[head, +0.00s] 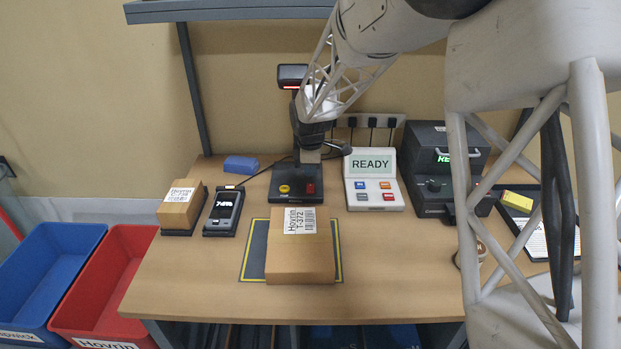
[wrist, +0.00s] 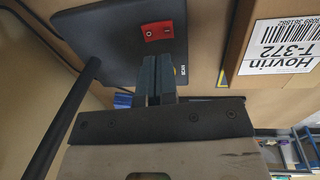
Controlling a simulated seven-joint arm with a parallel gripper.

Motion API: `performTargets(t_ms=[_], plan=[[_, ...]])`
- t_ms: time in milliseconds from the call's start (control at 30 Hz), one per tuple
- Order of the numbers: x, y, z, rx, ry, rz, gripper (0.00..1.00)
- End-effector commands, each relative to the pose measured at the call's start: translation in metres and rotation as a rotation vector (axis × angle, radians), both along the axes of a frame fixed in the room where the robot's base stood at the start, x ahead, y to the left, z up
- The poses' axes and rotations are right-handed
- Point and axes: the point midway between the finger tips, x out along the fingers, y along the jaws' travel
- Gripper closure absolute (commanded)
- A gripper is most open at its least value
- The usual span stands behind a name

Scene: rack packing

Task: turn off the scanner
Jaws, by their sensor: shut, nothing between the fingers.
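The scanner (head: 291,77) is a black head on an upright post, with a lit red strip along its lower edge. Its black base (head: 292,199) carries a yellow button (head: 284,188) on the left and a red switch (head: 311,188) on the right. In the wrist view the red switch (wrist: 158,31) lies just beyond my fingertips, and my fingers largely hide the yellow button. My gripper (wrist: 155,62) is shut and empty, over the base. In the head view my gripper (head: 309,158) is beside the post; contact with the base cannot be told.
A carton (head: 300,262) labelled T-372 lies on the mat in front of the scanner. A console (head: 373,183) reading READY stands to the right, with a dark printer-like device (head: 444,160) beyond. A handheld terminal (head: 223,211) and small box (head: 181,207) sit left.

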Motion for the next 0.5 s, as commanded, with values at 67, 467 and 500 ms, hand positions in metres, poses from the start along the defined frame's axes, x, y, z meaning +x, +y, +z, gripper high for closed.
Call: performTargets(t_ms=[67,467,500], plan=[[-0.002,0.0,0.016,0.001,-0.003,0.0,1.0],[-0.009,0.0,0.072,0.0,-0.001,0.0,1.0],[-0.009,0.0,0.075,0.0,-0.001,0.0,1.0]])
